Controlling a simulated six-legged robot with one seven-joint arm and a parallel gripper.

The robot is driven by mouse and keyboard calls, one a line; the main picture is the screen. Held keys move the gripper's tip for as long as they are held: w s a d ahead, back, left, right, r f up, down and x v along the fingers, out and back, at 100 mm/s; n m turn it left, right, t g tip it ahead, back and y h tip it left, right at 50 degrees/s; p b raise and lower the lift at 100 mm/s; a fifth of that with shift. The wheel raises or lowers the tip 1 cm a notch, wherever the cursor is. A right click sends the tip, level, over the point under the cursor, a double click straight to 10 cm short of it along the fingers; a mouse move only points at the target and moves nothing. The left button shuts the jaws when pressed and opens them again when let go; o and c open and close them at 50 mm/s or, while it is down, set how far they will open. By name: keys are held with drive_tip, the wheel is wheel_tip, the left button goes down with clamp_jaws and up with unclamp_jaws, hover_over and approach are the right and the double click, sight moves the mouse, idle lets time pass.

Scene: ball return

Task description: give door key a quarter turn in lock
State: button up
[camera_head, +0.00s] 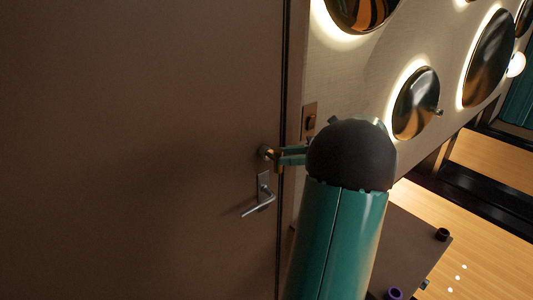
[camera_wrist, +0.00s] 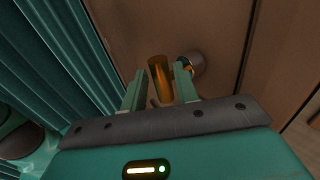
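The gold key (camera_head: 278,161) sits at the round metal lock (camera_head: 265,152) on the brown door (camera_head: 150,130). In the wrist view the gold key (camera_wrist: 160,79) stands between my two green fingers, with the lock (camera_wrist: 192,65) just behind and to the right. My gripper (camera_head: 284,155) is at the key in the head view. In the wrist view my gripper (camera_wrist: 160,76) looks open around the key, with narrow gaps on both sides. The part of the key inside the lock is hidden.
A lever handle (camera_head: 262,199) is on the door just below the lock. A small brown wall plate (camera_head: 310,120) is right of the door edge. Round lit discs (camera_head: 415,103) hang on the wall. A dark board (camera_head: 415,245) with cup-like pieces is at lower right.

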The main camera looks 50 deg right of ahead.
drive_tip(key=shift+o, duration=1.1)
drive_tip(key=v, duration=1.3)
drive_tip(key=shift+s+d, duration=0.25)
